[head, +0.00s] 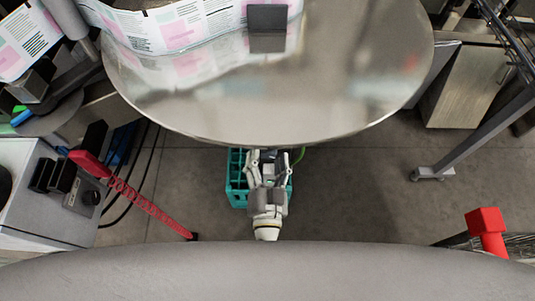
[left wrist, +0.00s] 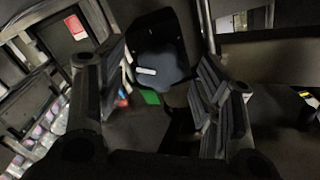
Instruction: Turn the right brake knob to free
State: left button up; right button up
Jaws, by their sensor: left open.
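My left gripper (head: 268,156) is open, at the near edge of the large round metal plate, with its fingers pointing toward the plate. In the left wrist view its two dark fingers (left wrist: 160,95) stand wide apart. Between and beyond them is a dark, rounded knob (left wrist: 168,65) with a short white mark (left wrist: 146,71) on its left part. The fingers do not appear to touch it. A green patch (left wrist: 150,97) lies below the white mark, and a small red patch (left wrist: 122,101) lies lower left. The knob is not visible in the head view. My right gripper is not in view.
The round metal plate (head: 330,105) carries a printed label strip (head: 180,30). A teal crate (head: 237,190) is on the floor behind my left gripper. Floor at right is partly clear.

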pick_arm(q)
jog(key=shift+w, duration=0.6)
jog(key=c, duration=1)
jog(key=shift+c, duration=0.2)
